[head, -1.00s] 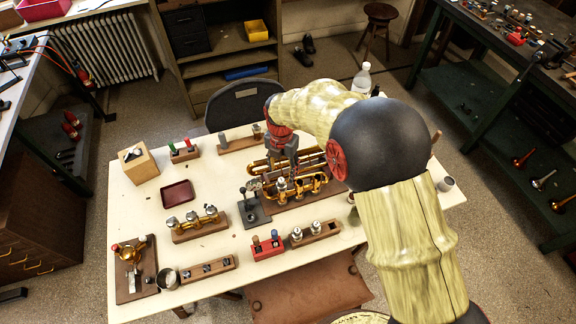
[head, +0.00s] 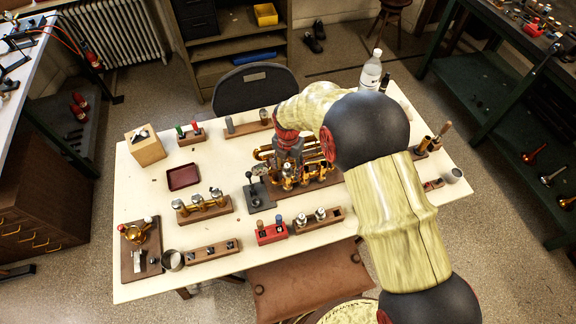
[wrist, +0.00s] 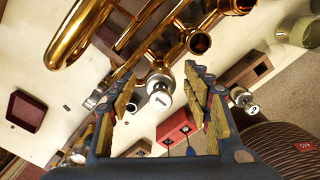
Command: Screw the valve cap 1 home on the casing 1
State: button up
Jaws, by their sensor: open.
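In the wrist view, valve cap 1 (wrist: 160,100) is silver with a "1" on its face. It sits at the end of the leftmost casing in the row, casing 1 (wrist: 154,70), beside brass tubing. I cannot tell how far it is threaded. My gripper (wrist: 162,92) is open, with one finger on each side of the cap and gaps between. In the head view, my gripper (head: 288,150) points down over the brass horn (head: 318,172), hiding part of it.
Two further casings show open ends (wrist: 199,42). A cap marked 2 (wrist: 245,100) stands in a wooden holder at right. A red block (head: 271,233), a dark red tray (head: 184,177) and a dark stand (head: 257,193) are nearby. The table's front left is crowded.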

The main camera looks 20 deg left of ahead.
jog(key=shift+c, duration=0.8)
grip_shut()
jog(key=m, duration=0.5)
jog(key=shift+d, duration=0.15)
dwell(0.4)
jog(key=shift+m, duration=0.9)
jog(key=m, duration=0.3)
jog(key=shift+s+d+m, duration=0.1)
jog(key=shift+m, duration=0.2)
